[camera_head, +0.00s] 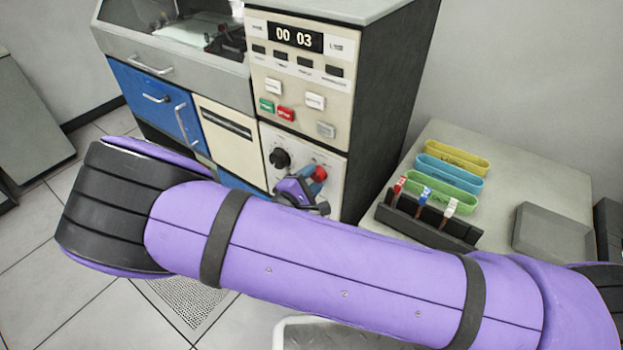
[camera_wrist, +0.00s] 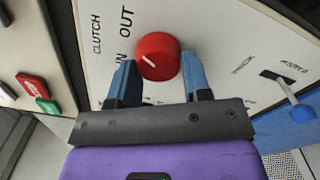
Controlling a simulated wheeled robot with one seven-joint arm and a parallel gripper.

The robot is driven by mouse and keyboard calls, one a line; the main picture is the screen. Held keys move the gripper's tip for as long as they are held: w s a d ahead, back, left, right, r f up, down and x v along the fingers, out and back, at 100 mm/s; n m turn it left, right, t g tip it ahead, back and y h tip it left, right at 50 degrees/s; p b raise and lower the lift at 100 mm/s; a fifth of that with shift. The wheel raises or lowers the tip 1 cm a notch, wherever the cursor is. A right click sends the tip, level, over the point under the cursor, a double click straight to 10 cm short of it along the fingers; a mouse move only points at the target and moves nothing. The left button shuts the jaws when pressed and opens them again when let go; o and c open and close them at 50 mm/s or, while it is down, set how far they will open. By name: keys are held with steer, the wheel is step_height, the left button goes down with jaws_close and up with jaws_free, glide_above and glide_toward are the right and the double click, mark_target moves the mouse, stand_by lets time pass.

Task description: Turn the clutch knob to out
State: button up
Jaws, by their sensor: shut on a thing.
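The red clutch knob (camera_wrist: 158,57) sits on the cream panel with its white pointer line toward the left, near the IN label (camera_wrist: 122,59). The OUT label (camera_wrist: 127,20) is above that, beside the word CLUTCH (camera_wrist: 96,34). My gripper (camera_wrist: 160,70) has one blue finger on each side of the knob and is shut on it. In the head view the red knob (camera_head: 319,173) shows just past my gripper (camera_head: 311,182), on the lower front panel of the machine. My purple arm crosses in front and hides the panel's lower part.
A black knob (camera_head: 279,158) is left of the red one. A blue-tipped lever (camera_wrist: 301,112) is at the right in the wrist view. Green and red buttons (camera_head: 285,114) are above. A table (camera_head: 510,165) with coloured trays and a black rack (camera_head: 430,222) stands at the right.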

steer(key=o, duration=0.9)
steer(key=shift+c, duration=0.2)
steer(key=v, duration=1)
steer(key=shift+s+a, duration=0.25)
steer(key=shift+s, duration=0.1)
